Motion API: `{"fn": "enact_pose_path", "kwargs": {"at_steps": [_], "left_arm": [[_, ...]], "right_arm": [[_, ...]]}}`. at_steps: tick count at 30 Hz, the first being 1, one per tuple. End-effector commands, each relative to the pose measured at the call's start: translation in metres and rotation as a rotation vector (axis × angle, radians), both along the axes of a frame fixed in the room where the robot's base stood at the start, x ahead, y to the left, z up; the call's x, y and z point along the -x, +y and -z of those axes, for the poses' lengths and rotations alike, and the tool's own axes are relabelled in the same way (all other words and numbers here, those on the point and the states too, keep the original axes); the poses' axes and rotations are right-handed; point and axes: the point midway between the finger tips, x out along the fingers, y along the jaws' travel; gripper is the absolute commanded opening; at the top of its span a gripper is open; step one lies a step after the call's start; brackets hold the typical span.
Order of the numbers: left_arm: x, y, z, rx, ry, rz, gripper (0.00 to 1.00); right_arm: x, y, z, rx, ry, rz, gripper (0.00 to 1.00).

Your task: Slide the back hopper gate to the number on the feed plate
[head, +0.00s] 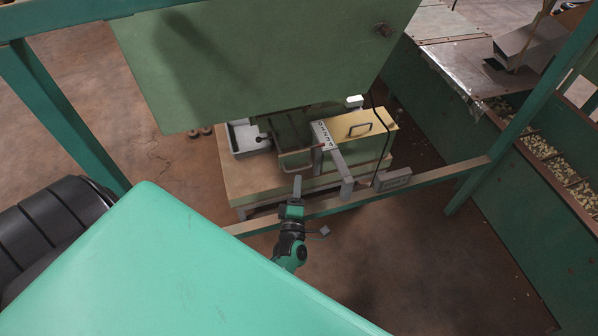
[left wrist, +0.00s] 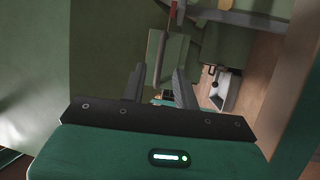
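A small grey plate with marks (head: 393,180) sits on the front rail, also unreadable. My right gripper is not in view.
A large green hopper panel (head: 260,60) overhangs the bench. A brass-coloured cover with a handle (head: 362,126) is right of the scale, with a hanging black cable. A grey tray (head: 236,140) stands left. A beige rail (head: 420,176) crosses in front. Green bins with nuts (head: 545,150) stand right.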

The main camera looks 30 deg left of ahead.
Motion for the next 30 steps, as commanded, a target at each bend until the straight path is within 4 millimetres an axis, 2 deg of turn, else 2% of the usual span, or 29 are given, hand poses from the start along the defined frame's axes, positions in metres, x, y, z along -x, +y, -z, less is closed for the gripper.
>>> {"fn": "enact_pose_path", "kwargs": {"at_steps": [1, 6, 12, 18, 30], "left_arm": [[0.012, -0.006, 0.003, 0.002, 0.004, 0.002, 0.3], [0.044, -0.022, 0.009, 0.002, 0.002, 0.001, 0.3], [0.067, -0.035, 0.013, 0.001, 0.002, 0.002, 0.3], [0.073, -0.038, 0.013, 0.0, 0.0, 0.0, 0.3], [0.073, -0.038, 0.013, 0.001, 0.0, 0.0, 0.3]], "right_arm": [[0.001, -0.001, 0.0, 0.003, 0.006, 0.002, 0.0], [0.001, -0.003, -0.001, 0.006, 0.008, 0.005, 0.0], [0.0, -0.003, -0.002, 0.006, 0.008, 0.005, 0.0], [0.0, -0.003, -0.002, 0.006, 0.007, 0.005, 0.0], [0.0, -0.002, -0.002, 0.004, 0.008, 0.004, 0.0]]}}
